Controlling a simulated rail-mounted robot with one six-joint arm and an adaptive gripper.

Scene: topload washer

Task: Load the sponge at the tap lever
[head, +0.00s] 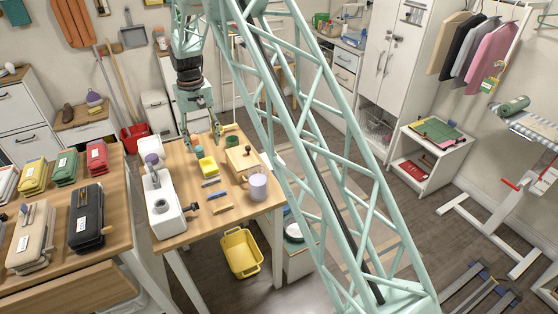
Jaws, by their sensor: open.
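My gripper (202,138) is open and points down over the back of the small wooden table. Its jaws hold nothing that I can see. A small yellow tray (207,166) sits on the table just below and in front of it. A small tan-yellow block (222,209) lies near the table's front edge; it may be the sponge, but it is too small to be sure. A white appliance (165,207) with a round dark part and a lavender top stands at the table's left. I cannot make out which part is the tap lever. A dark knob-like piece (193,207) lies beside the appliance.
A lavender mug (258,186), a wooden box (241,158) and a green bowl (231,141) stand on the table's right. A yellow basin (241,252) is on the floor. The left bench (75,278) carries several cases. My lattice arm link hides the middle.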

